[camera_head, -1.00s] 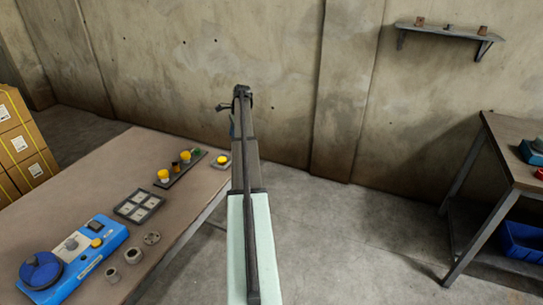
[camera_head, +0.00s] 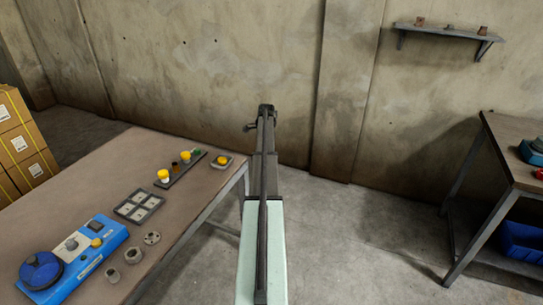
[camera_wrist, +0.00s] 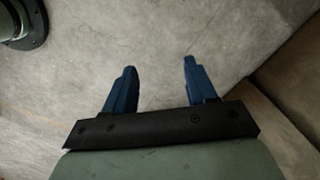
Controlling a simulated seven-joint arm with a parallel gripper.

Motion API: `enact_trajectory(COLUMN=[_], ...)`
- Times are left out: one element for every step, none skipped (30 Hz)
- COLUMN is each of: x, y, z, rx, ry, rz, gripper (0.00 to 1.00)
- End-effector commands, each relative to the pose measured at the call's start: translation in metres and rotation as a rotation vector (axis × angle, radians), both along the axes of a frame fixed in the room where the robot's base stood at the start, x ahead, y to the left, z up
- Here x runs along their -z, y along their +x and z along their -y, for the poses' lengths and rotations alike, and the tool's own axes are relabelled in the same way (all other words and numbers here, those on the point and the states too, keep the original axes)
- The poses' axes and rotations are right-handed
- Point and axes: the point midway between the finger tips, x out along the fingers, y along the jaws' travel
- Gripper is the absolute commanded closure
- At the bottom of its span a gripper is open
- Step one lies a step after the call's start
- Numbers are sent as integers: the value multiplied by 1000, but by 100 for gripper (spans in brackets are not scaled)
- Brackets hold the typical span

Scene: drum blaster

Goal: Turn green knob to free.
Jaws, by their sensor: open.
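A small green piece (camera_head: 197,153) sits at the far right end of a dark strip (camera_head: 176,171) on the left table. It is the only green knob-like thing I see there; its setting is too small to read. Two yellow knobs (camera_head: 163,175) and a brown piece (camera_head: 174,165) share the strip. My gripper (camera_wrist: 159,66) is open and empty in the wrist view, its two blue fingers apart over bare concrete floor. In the head view my arm rises right of the table, and I cannot make out the fingers. The knob is not in the wrist view.
The table (camera_head: 120,165) also bears a yellow button on a plate (camera_head: 222,161), a square four-part tray (camera_head: 139,206), a blue unit (camera_head: 78,262) and several grey rings. Boxes (camera_head: 22,140) stand left. A second table (camera_head: 515,150) stands right. Floor between is clear.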

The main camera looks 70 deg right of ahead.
Motion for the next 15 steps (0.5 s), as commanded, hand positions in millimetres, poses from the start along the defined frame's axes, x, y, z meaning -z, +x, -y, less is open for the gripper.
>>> enact_trajectory(x=[4,5,8,9,11,13,14,15,17,17,18,19,19,19,20], y=[-7,-10,-14,-17,-20,-24,-26,-28,-30,-31,-32,-34,-34,-35,-35], z=[1,1,2,3,4,5,5,5,6,6,6,7,7,7,7], rx=[1,1,1,2,2,2,2,2,2,2,1,1,1,1,1], ry=[-4,-7,-10,-13,-15,-18,-20,-20,-22,-23,-24,-25,-26,-25,-25], rz=[-7,-10,-14,-18,-21,-25,-28,-30,-32,-34,-35,-37,-37,-39,-39], gripper=[43,43,43,43,43,43,43,43,43,43,43,43,43,43,43])
